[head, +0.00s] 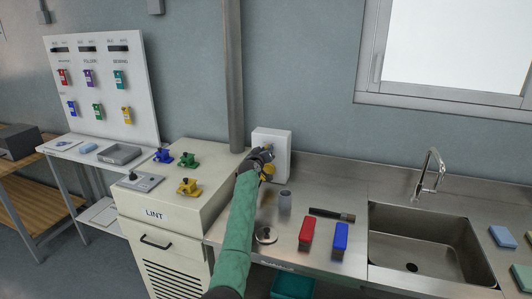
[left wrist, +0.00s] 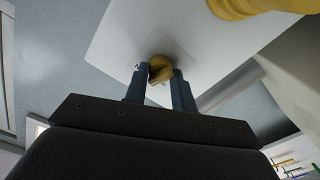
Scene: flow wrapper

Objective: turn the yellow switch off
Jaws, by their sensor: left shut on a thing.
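The yellow switch (left wrist: 161,68) is a rounded yellow knob on the face of a white box (head: 281,146) by the wall. In the left wrist view both fingers of my left gripper (left wrist: 159,78) are closed around this knob, one on each side. In the head view my left gripper (head: 262,158) is at the front of the white box and hides part of it. A second, larger yellow part (left wrist: 245,8) is on the same box. I cannot tell which way the knob is turned. My right gripper is in neither view.
A cream cabinet marked LINT (head: 155,214) stands left of the box, with blue, green and yellow handles on top. A grey pipe (head: 234,80) rises behind.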

